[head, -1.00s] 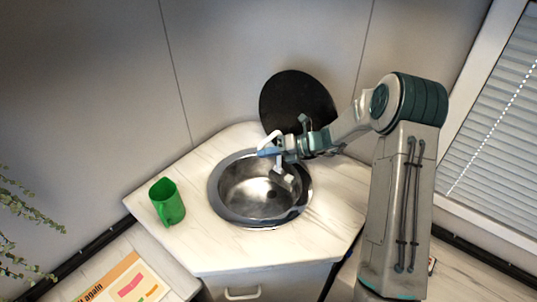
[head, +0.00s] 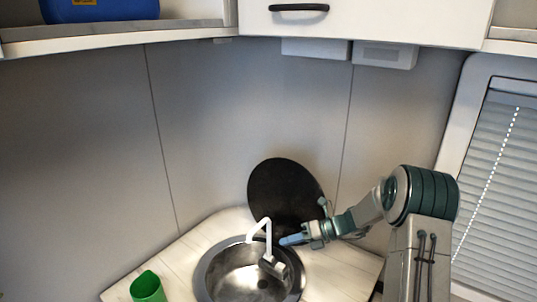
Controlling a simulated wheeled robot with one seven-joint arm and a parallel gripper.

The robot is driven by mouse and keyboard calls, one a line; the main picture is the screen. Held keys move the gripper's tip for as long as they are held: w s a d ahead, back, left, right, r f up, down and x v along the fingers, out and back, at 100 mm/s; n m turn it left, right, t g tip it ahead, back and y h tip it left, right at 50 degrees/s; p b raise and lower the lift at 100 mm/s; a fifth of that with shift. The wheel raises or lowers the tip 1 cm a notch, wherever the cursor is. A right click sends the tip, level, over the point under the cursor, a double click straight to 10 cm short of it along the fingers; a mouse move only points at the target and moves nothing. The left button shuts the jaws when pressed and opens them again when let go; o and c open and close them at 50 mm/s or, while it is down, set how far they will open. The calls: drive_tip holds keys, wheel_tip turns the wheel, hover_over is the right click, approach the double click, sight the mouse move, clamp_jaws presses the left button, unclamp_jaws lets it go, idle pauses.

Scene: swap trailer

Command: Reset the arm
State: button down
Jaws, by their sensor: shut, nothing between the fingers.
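My gripper (head: 292,240) is at the end of my arm, over the back right rim of the round metal sink (head: 240,283). Its fingers are shut with nothing between them and point left. The white faucet (head: 262,234) is right beside the fingertips; I cannot tell whether they touch. My arm comes in from the lower right and is bent at a large teal joint.
A black round lid (head: 283,190) leans on the wall behind the sink. A green cup (head: 147,287) stands on the counter (head: 180,263) at left. A white cabinet (head: 370,20) and a shelf (head: 120,36) with a blue box (head: 98,8) hang above. A blind-covered window (head: 500,190) is at right.

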drive_tip(key=s+r+n+g+h+b, duration=0.1)
drive_tip(key=s+r+n+h+b, duration=0.2)
drive_tip(key=s+n, duration=0.5)
drive_tip(key=s+r+n+h, duration=0.4)
drive_tip(key=s+n, duration=0.3)
drive_tip(key=s+d+r+n+t+h+b, duration=0.1)
drive_tip(key=s+d+n+t+h+b, duration=0.2)
drive_tip(key=s+n, duration=1.2)
drive_tip(key=d+h, duration=0.3)
drive_tip(key=d, duration=0.1)
drive_tip(key=shift+d+r+t, duration=0.15)
drive_tip(key=shift+r+t, duration=0.05)
drive_tip(key=shift+t, duration=0.2)
drive_tip(key=shift+s, duration=0.1)
